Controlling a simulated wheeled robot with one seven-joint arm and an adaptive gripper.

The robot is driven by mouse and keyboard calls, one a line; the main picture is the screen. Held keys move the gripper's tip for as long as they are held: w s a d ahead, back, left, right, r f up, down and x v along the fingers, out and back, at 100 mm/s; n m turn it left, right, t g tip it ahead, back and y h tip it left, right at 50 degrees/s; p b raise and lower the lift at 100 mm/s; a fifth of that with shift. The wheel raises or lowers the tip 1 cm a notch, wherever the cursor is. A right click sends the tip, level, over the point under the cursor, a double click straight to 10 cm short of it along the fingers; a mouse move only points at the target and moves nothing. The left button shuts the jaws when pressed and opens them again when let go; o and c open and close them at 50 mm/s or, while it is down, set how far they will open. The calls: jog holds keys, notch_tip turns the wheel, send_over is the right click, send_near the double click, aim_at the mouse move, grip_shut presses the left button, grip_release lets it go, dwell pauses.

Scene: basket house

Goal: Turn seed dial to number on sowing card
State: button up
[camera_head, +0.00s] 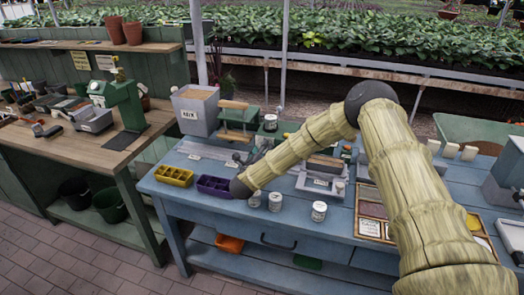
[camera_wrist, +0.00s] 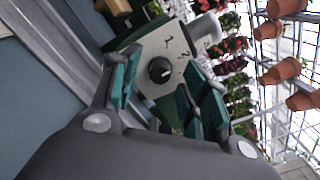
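The seed dial is a round black knob (camera_wrist: 160,70) on a cream plate (camera_wrist: 150,50) in the wrist view. The digits 1 and 2 show on the plate above and right of the knob; other marks are hidden or too small. A small light mark shows on the knob, but I cannot tell which number it points to. My gripper (camera_wrist: 163,88) is open, its teal-padded fingers on either side of the knob and apart from it. I cannot tell which card is the sowing card.
A blue bench (camera_head: 215,212) bears a yellow tray (camera_head: 174,176), a purple tray (camera_head: 213,186), a grey bin (camera_head: 196,110) and several white tins (camera_head: 319,211). Cards lie in a wooden frame (camera_head: 360,212). Terracotta pots (camera_wrist: 285,70) show at the wrist view's right.

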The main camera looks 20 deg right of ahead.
grip_shut()
jog(key=shift+f+n+b, duration=0.1)
jog(key=shift+n+b, duration=0.3)
jog(key=shift+b, duration=0.05)
jog(key=shift+n+b, duration=2.25)
jog(key=shift+n, duration=1.85)
jog(key=shift+o, duration=0.2)
grip_release()
